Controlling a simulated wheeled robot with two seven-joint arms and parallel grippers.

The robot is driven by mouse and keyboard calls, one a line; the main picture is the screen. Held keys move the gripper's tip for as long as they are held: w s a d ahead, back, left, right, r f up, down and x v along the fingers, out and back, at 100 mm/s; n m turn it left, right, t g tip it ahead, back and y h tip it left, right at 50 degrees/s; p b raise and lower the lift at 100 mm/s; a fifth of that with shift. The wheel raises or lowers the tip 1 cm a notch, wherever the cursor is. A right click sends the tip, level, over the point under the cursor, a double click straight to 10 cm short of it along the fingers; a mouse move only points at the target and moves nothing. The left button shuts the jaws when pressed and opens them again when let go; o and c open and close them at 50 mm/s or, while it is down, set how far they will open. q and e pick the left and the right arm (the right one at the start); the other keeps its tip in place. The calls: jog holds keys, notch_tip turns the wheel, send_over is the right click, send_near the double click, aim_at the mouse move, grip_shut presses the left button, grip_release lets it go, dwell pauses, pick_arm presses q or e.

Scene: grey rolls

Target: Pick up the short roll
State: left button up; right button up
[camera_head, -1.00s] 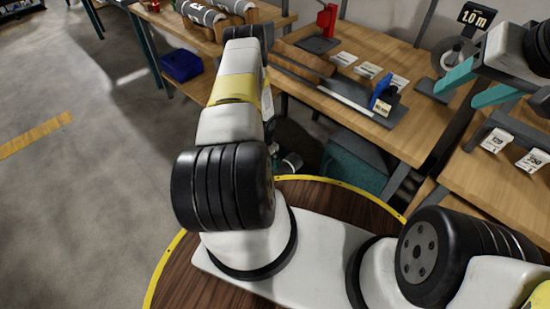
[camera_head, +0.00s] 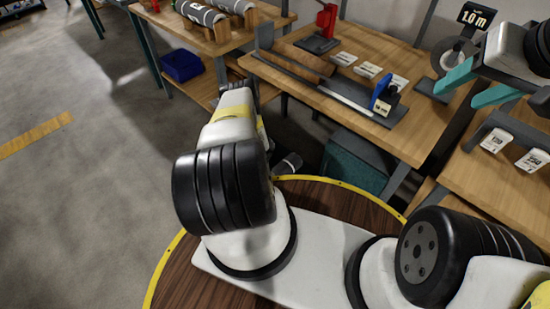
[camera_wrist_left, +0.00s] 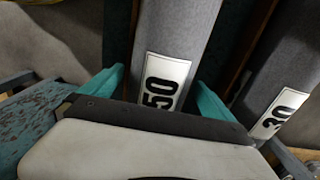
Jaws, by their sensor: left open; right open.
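In the left wrist view, a grey roll (camera_wrist_left: 175,35) with a white label reading 50 runs up the middle. A second grey roll (camera_wrist_left: 285,75), labelled 30, lies to its right. The frames do not show which roll is shorter. My left gripper (camera_wrist_left: 160,92) is open, with its teal fingers on either side of the 50 roll in the picture. I cannot tell whether they touch it. The left gripper is hidden in the head view. My right gripper (camera_head: 456,97) is open and empty at the right, over the bench.
A wooden bench (camera_head: 420,140) holds a red tool (camera_head: 325,20), a blue block (camera_head: 381,92) and white cards. Grey rolls (camera_head: 202,12) lie in wooden cradles at the back left. A blue bin (camera_head: 181,65) is on a lower shelf. The floor at left is clear.

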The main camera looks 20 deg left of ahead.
pick_arm(q)
jog(key=shift+c, duration=0.2)
jog(key=shift+w, duration=0.1)
jog(key=c, duration=2)
jog(key=shift+o, duration=0.2)
jog(key=shift+r, duration=0.15)
